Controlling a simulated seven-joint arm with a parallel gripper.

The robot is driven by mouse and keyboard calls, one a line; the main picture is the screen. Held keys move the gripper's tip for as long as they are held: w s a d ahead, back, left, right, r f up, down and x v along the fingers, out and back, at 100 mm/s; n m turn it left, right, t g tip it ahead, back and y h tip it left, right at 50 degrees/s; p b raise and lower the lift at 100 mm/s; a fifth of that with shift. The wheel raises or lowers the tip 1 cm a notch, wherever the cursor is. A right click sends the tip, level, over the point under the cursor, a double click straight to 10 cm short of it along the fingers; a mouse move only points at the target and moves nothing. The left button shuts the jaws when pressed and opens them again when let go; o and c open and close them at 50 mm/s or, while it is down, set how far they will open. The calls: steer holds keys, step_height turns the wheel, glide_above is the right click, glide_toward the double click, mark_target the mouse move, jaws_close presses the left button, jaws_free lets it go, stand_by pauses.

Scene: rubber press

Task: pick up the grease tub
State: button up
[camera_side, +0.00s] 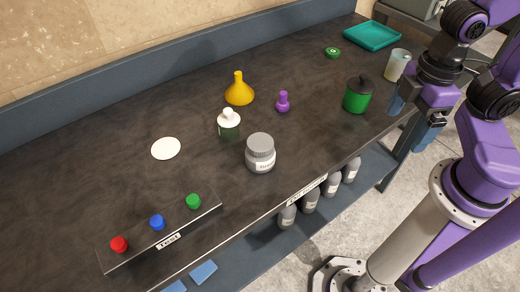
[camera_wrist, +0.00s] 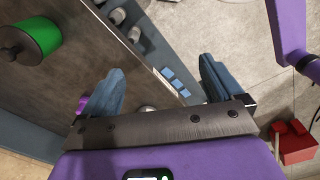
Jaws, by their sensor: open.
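The grease tub (camera_side: 260,153) is a grey jar with a grey lid and a pale label. It stands upright near the front edge of the bench in the side view. My gripper (camera_side: 417,115) is at the right end of the bench, well to the right of the tub and past the green pot. In the wrist view my gripper (camera_wrist: 160,82) has its two blue fingers wide apart with nothing held between them. A small grey round thing shows just above the gripper bar there, mostly hidden; I cannot tell if it is the tub.
A green pot (camera_side: 357,100) stands between tub and gripper. A button panel (camera_side: 135,258) is front left. Grey bottles (camera_side: 311,201) sit on the lower shelf.

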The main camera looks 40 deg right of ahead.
steer(key=n+t+y, duration=0.3)
steer(key=n+t, duration=1)
steer(key=n, duration=1.3)
glide_toward(270, 148)
steer(key=x, duration=0.7)
steer(key=shift+d+r, duration=0.1)
steer(key=shift+r, duration=0.1)
steer(key=shift+x, duration=3.15)
steer(key=shift+s+f, duration=0.1)
steer(key=shift+f, duration=0.05)
steer(key=shift+c, duration=0.2)
